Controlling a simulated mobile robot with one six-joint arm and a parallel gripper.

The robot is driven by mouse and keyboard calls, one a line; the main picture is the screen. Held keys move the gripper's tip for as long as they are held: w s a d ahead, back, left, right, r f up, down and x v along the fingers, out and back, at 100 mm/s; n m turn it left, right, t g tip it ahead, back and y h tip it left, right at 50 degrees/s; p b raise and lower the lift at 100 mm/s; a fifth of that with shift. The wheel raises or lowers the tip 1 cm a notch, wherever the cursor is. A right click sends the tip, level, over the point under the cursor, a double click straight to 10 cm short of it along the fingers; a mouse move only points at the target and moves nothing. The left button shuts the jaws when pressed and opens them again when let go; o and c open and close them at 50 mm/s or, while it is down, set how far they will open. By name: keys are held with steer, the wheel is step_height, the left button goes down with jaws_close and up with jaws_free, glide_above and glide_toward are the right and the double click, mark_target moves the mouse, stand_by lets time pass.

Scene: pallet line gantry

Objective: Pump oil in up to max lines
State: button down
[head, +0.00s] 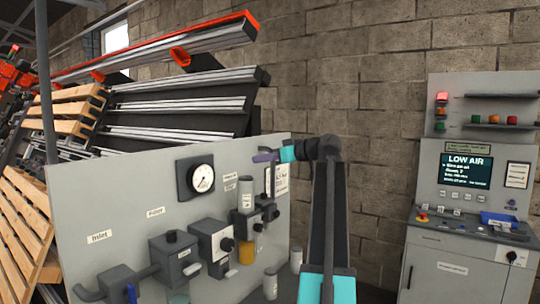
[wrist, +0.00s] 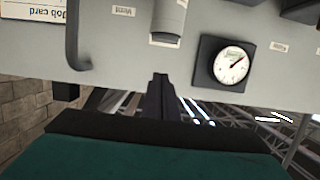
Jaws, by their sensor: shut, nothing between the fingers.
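A grey panel (head: 110,200) carries an air line with a filter block (head: 172,256), a block with a black knob (head: 212,240) and a unit with an amber bowl (head: 247,252). A grey cylinder (head: 246,196) stands above that unit; a cylinder also shows in the wrist view (wrist: 169,20). A round gauge (head: 202,177) is on the panel, also in the wrist view (wrist: 231,66). Max lines and oil level are too small to read. My gripper (head: 262,157) is shut and empty near the panel's top edge; its dark fingers show in the wrist view (wrist: 160,82).
A console (head: 455,255) at the right shows "LOW AIR" on its screen (head: 470,172), with a red lamp lit above. Loose cylinders (head: 270,283) stand before the panel's right part. A bent pipe (wrist: 77,40) sticks out near the job card (wrist: 32,10). Wooden pallets (head: 75,105) lean at left.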

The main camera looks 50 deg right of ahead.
mark_target(252, 177)
steer(key=w+f, duration=0.1)
steer(key=w+f+p, duration=0.2)
steer(key=w, duration=0.1)
steer(key=shift+w+a+f, duration=0.1)
steer(key=shift+a+f, duration=0.05)
steer(key=shift+a, duration=0.1)
steer(key=shift+d+f+p, duration=0.1)
steer(key=shift+f+p, duration=0.45)
steer(key=shift+f, duration=0.35)
steer(key=shift+f, duration=0.2)
steer(key=shift+f+b, duration=0.8)
steer(key=shift+b, duration=0.65)
steer(key=shift+f, duration=0.1)
